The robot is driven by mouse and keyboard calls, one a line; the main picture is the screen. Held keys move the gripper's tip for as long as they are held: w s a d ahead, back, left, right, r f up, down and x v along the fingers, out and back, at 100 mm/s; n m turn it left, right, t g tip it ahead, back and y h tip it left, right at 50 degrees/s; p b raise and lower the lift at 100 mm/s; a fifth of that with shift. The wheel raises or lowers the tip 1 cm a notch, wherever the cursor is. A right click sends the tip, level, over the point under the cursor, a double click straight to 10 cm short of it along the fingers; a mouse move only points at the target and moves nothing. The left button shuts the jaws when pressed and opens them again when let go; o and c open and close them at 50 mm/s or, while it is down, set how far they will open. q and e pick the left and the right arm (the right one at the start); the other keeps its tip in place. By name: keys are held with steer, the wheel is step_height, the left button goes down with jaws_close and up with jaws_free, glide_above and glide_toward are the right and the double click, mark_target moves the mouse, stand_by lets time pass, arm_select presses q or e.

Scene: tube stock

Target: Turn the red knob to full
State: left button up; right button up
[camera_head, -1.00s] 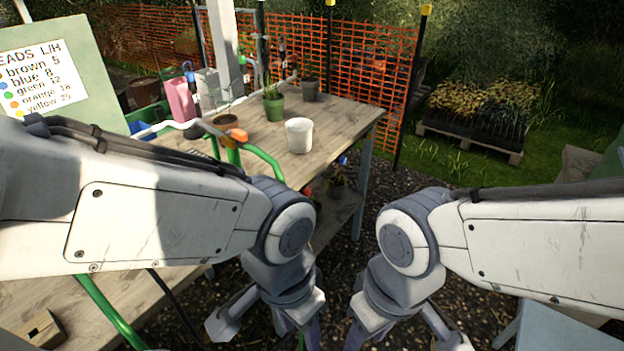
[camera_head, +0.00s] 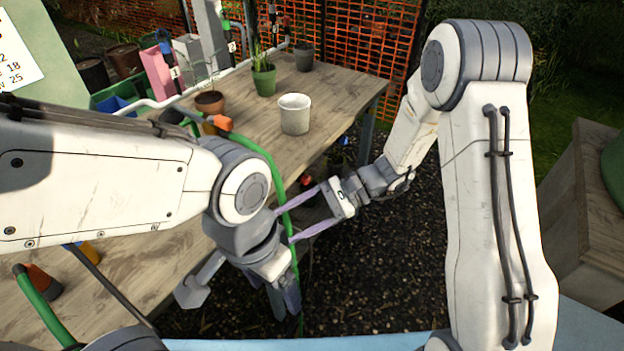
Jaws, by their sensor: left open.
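No red knob can be made out for sure. A small red thing (camera_head: 306,181) shows under the table's front edge, partly hidden behind my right gripper; I cannot tell what it is. My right gripper (camera_head: 285,226) reaches in from the right with its two long fingers apart and pointing left, near the hanging green hose. I cannot tell whether they touch the hose. My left gripper (camera_head: 238,298) hangs low, pointing down in front of the table, open, with nothing seen in it.
A wooden table (camera_head: 345,95) holds a white pot (camera_head: 295,114), a green pot (camera_head: 264,80) with a plant and a brown pot (camera_head: 210,101). A green hose (camera_head: 262,153) with an orange connector hangs over its edge. Dark gravel (camera_head: 400,270) lies open below.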

steer(key=w+d+f+m+t+y, duration=0.3)
steer(key=w+d+f+m+t, duration=0.3)
steer(key=w, duration=0.4)
steer(key=m+t+h, duration=0.1)
steer(key=m+t, duration=0.6)
steer(key=t, duration=0.1)
glide_toward(305, 180)
steer(key=w+x, duration=0.1)
steer(key=x, duration=0.7)
steer(key=shift+d+f+p, duration=0.15)
steer(key=shift+f+p, duration=0.2)
steer(key=shift+f, duration=0.1)
jaws_close()
